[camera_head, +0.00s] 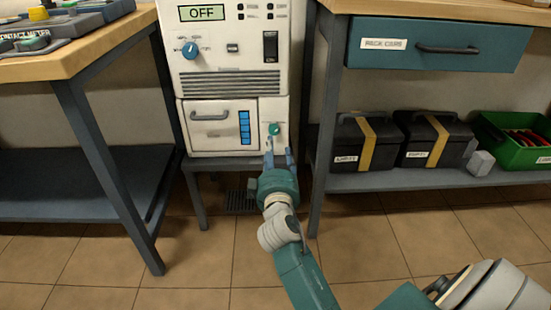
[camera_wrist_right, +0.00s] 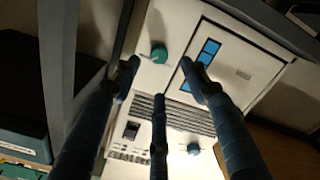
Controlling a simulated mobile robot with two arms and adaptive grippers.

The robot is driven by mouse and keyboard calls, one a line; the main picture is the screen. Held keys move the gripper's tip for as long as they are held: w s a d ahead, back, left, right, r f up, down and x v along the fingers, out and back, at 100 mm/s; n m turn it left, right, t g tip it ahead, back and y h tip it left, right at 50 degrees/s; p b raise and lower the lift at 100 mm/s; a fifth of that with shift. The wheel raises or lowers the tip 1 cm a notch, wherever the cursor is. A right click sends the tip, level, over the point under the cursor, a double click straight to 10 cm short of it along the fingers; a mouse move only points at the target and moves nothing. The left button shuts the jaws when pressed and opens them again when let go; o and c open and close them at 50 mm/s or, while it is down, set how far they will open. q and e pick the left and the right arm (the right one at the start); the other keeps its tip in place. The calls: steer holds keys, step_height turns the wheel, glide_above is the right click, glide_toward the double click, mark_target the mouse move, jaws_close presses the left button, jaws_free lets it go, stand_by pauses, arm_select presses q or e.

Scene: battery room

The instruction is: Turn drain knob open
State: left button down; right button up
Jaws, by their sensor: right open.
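The green drain knob (camera_head: 274,129) is on the lower right of the white machine's front (camera_head: 233,80). In the right wrist view the knob (camera_wrist_right: 159,53) shows at top centre, on a white panel beside a blue level strip. My right gripper (camera_head: 279,150) reaches up from below and is just under the knob in the head view. In the wrist view its dark fingers (camera_wrist_right: 162,85) are spread apart with nothing between them. The fingers look apart from the knob, though the exact gap is hard to tell. My left gripper is out of view.
The machine's display reads OFF (camera_head: 202,13), with a blue dial (camera_head: 190,49) below it. A drawer with a handle (camera_head: 209,116) is left of the knob. Table legs (camera_head: 107,160) stand on both sides. Black cases (camera_head: 368,143) and a green crate (camera_head: 515,140) sit on the right shelf.

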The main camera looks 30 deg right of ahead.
steer(key=v, duration=0.3)
steer(key=shift+w+a, duration=0.1)
stand_by(0.4)
